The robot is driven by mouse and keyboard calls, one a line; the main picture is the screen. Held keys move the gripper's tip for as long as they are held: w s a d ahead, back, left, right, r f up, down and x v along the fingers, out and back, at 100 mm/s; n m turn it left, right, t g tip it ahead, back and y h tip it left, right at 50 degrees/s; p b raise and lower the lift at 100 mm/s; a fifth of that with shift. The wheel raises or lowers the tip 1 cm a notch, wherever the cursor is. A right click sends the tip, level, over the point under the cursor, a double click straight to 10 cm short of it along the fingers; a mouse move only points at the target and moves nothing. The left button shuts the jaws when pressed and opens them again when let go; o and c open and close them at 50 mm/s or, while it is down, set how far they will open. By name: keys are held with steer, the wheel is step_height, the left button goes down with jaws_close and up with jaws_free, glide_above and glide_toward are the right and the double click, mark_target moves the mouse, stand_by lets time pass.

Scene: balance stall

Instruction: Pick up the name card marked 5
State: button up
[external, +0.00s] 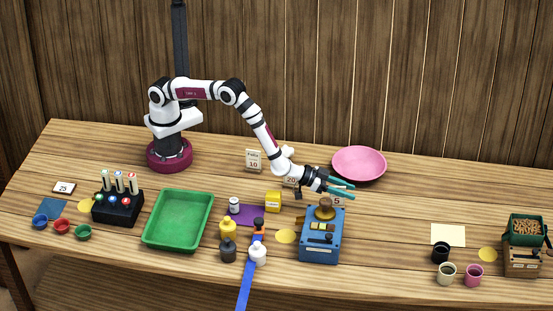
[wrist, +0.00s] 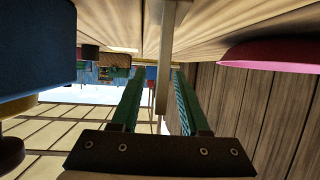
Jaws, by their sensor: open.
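The name card marked 5 (external: 338,200) stands on the table behind the blue box-shaped device, partly hidden by my gripper and the device. My gripper (external: 352,190) is low over the table at this card, with its teal fingers pointing right. In the wrist view my gripper (wrist: 157,74) is open. A thin pale upright piece (wrist: 164,50), likely this card seen edge-on, shows between the two fingers, with a clear gap on each side. Its number cannot be read there.
A card marked 20 (external: 291,181) stands just left of my gripper, partly hidden by my arm. A card marked 10 (external: 253,161) is farther left. The pink bowl (external: 359,163) is close behind; the blue device (external: 321,243) is close in front.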

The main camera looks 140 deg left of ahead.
jaws_close()
stand_by(1.3)
